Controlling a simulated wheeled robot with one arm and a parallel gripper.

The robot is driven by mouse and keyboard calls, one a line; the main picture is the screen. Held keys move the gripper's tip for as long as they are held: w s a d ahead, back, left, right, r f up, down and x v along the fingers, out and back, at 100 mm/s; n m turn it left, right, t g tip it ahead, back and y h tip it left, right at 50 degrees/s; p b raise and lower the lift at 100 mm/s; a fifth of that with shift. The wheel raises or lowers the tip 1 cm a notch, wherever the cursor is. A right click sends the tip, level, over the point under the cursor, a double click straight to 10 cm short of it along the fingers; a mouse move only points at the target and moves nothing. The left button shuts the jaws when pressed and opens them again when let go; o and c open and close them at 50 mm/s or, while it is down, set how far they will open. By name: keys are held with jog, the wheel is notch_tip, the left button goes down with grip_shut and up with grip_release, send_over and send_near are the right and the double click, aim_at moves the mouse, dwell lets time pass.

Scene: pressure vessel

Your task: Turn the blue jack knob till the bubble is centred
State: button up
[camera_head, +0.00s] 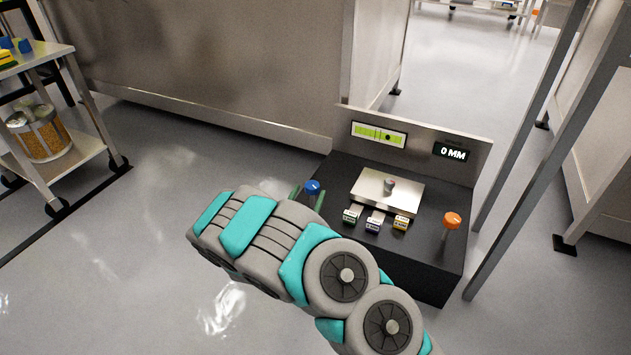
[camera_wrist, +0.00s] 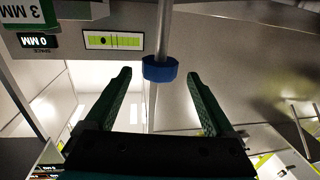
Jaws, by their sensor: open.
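The blue jack knob (camera_head: 312,187) stands at the left of the black base, and it shows on its metal post in the wrist view (camera_wrist: 160,69). My gripper (camera_wrist: 159,75) is open, with its two green fingertips on either side of the knob and a gap at each side. In the head view the green fingers show beside the knob, partly hidden by my arm. The level window (camera_head: 378,134) is yellow-green with a dark bubble right of its middle. In the upside-down wrist view, the window (camera_wrist: 113,40) shows the bubble left of middle.
A display (camera_head: 452,152) reads 0 MM. An orange knob (camera_head: 452,219) stands at the base's right. A metal plate (camera_head: 372,188) carries a small cylinder, with three labelled blocks (camera_head: 375,222) in front. A trolley (camera_head: 60,165) stands left; metal posts (camera_head: 540,150) rise at the right.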

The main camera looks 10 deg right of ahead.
aim_at(315, 182)
jog(key=shift+b+x, duration=0.4)
jog(key=shift+x, duration=3.1)
jog(key=c, duration=1.4)
